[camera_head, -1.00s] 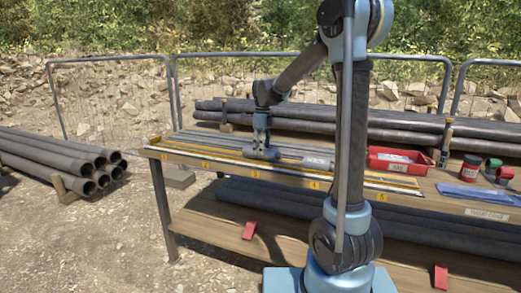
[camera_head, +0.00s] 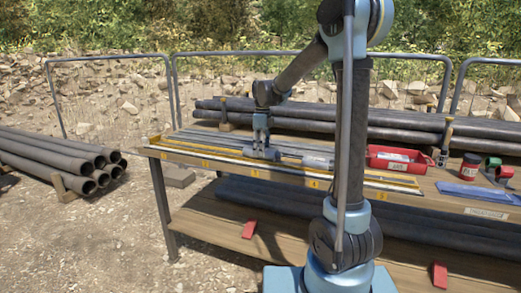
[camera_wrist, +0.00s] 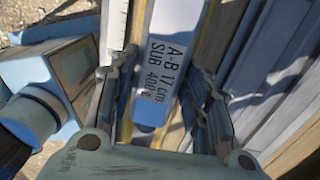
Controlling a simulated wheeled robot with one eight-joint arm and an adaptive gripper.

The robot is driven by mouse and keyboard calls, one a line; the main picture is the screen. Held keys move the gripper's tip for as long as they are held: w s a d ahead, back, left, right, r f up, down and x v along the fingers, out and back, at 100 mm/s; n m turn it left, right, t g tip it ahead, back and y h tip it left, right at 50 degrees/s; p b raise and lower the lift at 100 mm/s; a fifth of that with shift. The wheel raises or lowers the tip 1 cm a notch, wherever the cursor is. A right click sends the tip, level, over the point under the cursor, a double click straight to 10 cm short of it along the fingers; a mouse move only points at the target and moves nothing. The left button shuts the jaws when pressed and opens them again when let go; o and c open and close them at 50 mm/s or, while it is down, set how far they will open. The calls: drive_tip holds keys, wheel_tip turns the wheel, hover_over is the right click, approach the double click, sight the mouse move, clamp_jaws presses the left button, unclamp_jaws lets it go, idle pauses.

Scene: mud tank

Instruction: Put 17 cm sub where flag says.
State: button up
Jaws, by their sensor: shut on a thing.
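My gripper (camera_head: 261,150) is low over the left-middle part of the bench, at the long rack of rails and grooves. In the wrist view its two fingers (camera_wrist: 165,110) stand either side of a pale grey sub (camera_wrist: 152,108), shut on it. The sub's label reads "A-B 17 cm SUB 400 g". In the head view the fingers largely hide this sub. A grey cylinder (camera_head: 318,161) lies on the rack just right of the gripper. I cannot make out a flag.
Yellow number tags (camera_head: 255,174) line the bench's front edge. A red tray (camera_head: 373,161), a dark red-labelled pot (camera_head: 470,169) and a blue mat (camera_head: 455,190) are at right. Long dark pipes (camera_head: 300,112) lie behind. The rack's left end looks clear.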

drive_tip(key=shift+f, duration=0.2)
drive_tip(key=o, duration=1.6)
drive_tip(key=shift+o, duration=0.3)
drive_tip(key=shift+o, duration=1.3)
drive_tip(key=shift+r, duration=3.55)
